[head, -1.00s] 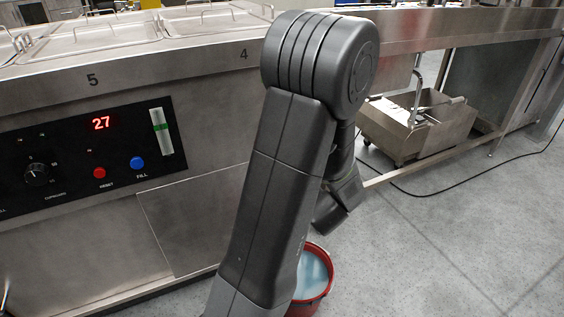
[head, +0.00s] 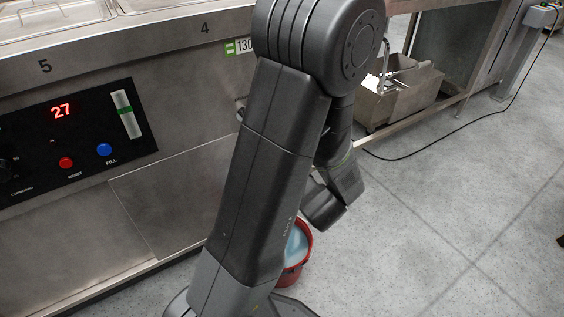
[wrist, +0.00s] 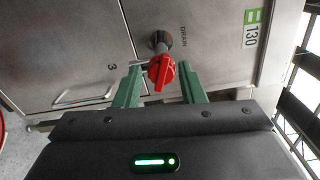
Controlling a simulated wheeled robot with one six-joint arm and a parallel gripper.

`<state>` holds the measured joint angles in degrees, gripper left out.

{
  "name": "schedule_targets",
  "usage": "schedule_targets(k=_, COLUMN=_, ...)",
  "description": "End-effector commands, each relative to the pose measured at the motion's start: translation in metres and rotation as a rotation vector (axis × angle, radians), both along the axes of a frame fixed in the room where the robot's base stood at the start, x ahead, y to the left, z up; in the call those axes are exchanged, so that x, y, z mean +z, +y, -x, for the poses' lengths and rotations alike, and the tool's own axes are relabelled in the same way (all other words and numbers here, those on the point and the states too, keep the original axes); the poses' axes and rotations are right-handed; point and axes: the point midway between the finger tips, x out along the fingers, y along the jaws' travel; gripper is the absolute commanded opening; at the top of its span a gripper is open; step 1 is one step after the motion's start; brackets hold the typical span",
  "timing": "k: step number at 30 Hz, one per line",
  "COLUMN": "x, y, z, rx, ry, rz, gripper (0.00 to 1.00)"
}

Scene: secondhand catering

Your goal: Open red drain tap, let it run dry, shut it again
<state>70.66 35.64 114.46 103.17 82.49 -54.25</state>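The red drain tap (wrist: 162,72) shows in the wrist view on a short metal pipe, beside the word DRAIN on the steel cabinet front. My gripper (wrist: 160,66) is open, with one green finger on each side of the red handle. I see a small gap on both sides, but cannot tell whether a finger touches. Whether the tap is open or shut I cannot tell. In the head view, the tap and fingertips are hidden behind my arm. A red bucket (head: 304,262) holding pale blue liquid stands on the floor, partly hidden by my arm.
The steel cabinet (head: 165,205) has a black control panel (head: 75,140) reading 27, with red and blue buttons and an upright gauge (head: 127,115). A steel wheeled tub (head: 400,100) stands under the counter. A black cable crosses the floor.

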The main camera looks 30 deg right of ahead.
Motion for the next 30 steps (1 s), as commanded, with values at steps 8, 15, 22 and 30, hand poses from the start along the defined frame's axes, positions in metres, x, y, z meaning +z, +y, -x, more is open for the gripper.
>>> schedule_targets(k=8, x=0.001, y=-0.005, z=0.041, rx=-0.005, ry=0.001, rz=-0.001, gripper=0.36)
schedule_targets(k=15, x=0.0, y=-0.005, z=0.056, rx=-0.002, ry=0.0, rz=0.0, gripper=0.36)
schedule_targets(k=22, x=0.0, y=-0.005, z=0.057, rx=-0.001, ry=0.0, rz=0.0, gripper=0.36)
schedule_targets(k=30, x=0.002, y=-0.002, z=0.052, rx=0.015, ry=0.009, rz=-0.105, gripper=0.74)
